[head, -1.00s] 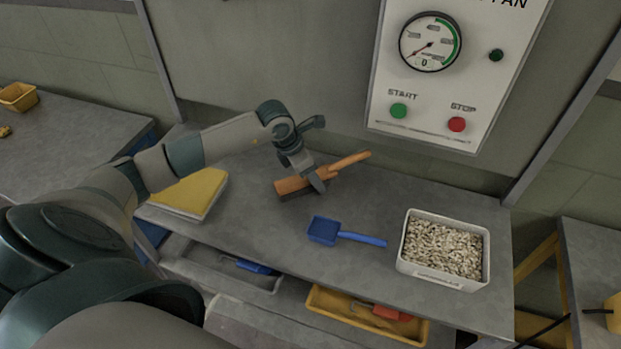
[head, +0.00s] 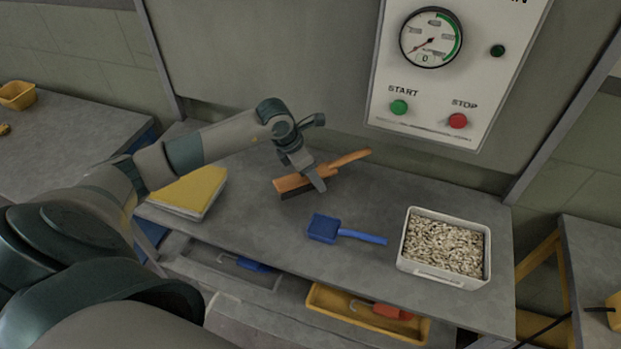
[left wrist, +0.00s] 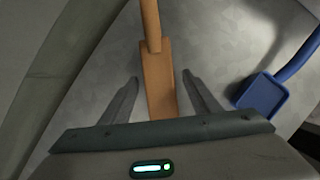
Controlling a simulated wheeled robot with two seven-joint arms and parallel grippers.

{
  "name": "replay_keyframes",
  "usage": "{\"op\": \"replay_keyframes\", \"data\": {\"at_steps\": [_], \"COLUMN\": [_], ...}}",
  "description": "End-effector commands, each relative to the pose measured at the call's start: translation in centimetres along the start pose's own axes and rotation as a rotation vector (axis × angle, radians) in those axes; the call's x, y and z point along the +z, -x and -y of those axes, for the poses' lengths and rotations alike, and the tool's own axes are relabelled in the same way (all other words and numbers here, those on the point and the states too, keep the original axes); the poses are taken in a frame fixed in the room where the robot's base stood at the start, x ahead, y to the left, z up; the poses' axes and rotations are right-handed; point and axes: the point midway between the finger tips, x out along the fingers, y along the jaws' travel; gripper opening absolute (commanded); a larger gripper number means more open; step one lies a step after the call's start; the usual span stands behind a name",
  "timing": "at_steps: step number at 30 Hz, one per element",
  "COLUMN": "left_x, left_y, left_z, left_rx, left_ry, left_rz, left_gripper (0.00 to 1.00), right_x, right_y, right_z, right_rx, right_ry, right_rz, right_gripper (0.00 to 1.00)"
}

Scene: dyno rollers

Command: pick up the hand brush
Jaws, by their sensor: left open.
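The hand brush (head: 293,184) has an orange-brown wooden body and handle with dark bristles below. It lies on the grey bench, its handle pointing to the back right. My left gripper (head: 318,184) is over the brush, near where the body meets the handle. In the left wrist view the brush (left wrist: 157,75) runs between the two spread fingers of the open left gripper (left wrist: 158,85), with a gap on each side. Part of the brush body is hidden behind the gripper. My right gripper is not in view.
A blue scoop (head: 323,229) lies in front of the brush. A white bin of pale pellets (head: 402,257) stands at the right. A yellow-topped stack (head: 190,190) is at the left. Below are open trays with tools. A gauge panel (head: 420,110) is on the wall behind.

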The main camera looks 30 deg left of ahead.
Motion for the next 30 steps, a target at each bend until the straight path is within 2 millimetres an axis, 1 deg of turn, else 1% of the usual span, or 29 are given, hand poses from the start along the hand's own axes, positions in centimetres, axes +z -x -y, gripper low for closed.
{"op": "replay_keyframes", "data": {"at_steps": [14, 15, 17, 18, 21, 22, 23, 30], "left_x": [-0.04, -0.05, -0.05, -0.05, -0.05, -0.05, -0.01, 0.00], "left_y": [-0.11, -0.11, -0.11, -0.11, -0.11, -0.11, -0.08, -0.04], "left_z": [0.00, 0.00, 0.00, 0.00, 0.00, 0.00, -0.02, -0.01], "left_rx": [0.000, 0.000, 0.000, 0.000, 0.000, 0.000, 0.000, 0.000], "left_ry": [0.000, 0.000, 0.000, 0.000, 0.000, 0.000, 0.000, 0.000], "left_rz": [0.000, 0.000, 0.000, 0.000, 0.000, 0.000, 0.001, 0.001], "left_gripper": [0.56, 0.54, 0.40, 0.30, 0.07, 0.07, 0.03, 0.03], "right_x": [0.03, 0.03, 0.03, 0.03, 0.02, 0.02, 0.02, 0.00], "right_y": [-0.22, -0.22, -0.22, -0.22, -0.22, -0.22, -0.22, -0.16], "right_z": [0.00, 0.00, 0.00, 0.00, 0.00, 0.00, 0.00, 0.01], "right_rx": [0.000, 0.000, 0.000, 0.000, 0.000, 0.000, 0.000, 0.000], "right_ry": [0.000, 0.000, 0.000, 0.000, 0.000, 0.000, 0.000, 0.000], "right_rz": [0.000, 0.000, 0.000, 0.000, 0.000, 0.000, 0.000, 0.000], "right_gripper": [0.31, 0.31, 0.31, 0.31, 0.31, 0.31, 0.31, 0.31]}}
